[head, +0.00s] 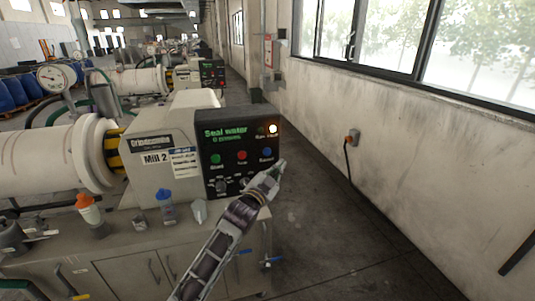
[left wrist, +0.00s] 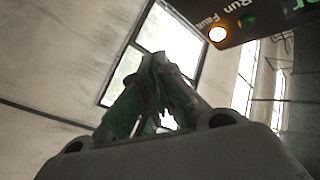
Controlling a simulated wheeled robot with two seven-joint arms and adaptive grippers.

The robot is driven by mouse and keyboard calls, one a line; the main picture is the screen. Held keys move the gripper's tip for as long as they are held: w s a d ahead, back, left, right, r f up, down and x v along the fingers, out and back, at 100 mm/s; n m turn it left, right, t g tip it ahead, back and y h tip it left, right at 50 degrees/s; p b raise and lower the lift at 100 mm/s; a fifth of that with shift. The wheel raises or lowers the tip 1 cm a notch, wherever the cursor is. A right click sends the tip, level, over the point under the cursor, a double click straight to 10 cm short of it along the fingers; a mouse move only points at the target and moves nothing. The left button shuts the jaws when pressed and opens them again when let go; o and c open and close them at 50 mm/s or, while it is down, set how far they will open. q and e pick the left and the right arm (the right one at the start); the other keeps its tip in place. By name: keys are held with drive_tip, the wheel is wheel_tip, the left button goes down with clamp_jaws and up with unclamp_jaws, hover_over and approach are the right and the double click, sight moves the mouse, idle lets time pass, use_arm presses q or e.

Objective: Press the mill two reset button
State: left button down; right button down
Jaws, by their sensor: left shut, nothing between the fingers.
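The Mill 2 control panel (head: 240,170) is a black face on a beige housing labelled "Mill 2". It carries a green button (head: 215,159), a red button (head: 242,155) and, at the right, a blue button (head: 266,153), which looks like the reset; its small label is hard to read. My left gripper (head: 281,164) is shut and empty, just below and right of the blue button in the head view. I cannot tell whether it touches the panel. In the left wrist view its closed fingers (left wrist: 155,62) point toward the window, with part of the panel (left wrist: 240,32) at upper right. My right gripper is out of view.
An orange-lit lamp (head: 273,129) shines above the blue button; green text on the display mentions seal water. Dark knobs (head: 222,185) sit below the buttons. Bottles (head: 167,209) stand on the cabinet top. The aisle floor (head: 315,215) at right is clear.

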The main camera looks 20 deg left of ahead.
sight(269, 154)
use_arm(q)
drive_tip(key=w+a, duration=0.1)
drive_tip(key=w, duration=0.1)
drive_tip(key=w+a+b, duration=0.1)
drive_tip(key=w+a, duration=0.2)
drive_tip(key=w, duration=0.2)
drive_tip(key=shift+a, duration=0.4)
idle(0.7)
drive_tip(key=shift+w+a, duration=0.25)
drive_tip(key=shift+w, duration=0.1)
idle(1.0)
drive_tip(key=shift+w+a, duration=0.3)
drive_tip(key=shift+w, duration=0.1)
idle(1.3)
drive_tip(key=shift+s+d, duration=0.15)
drive_tip(key=shift+s, duration=0.05)
drive_tip(key=shift+s+d+p, duration=0.3)
drive_tip(key=shift+s+d, duration=0.05)
drive_tip(key=shift+s, duration=0.2)
idle(0.6)
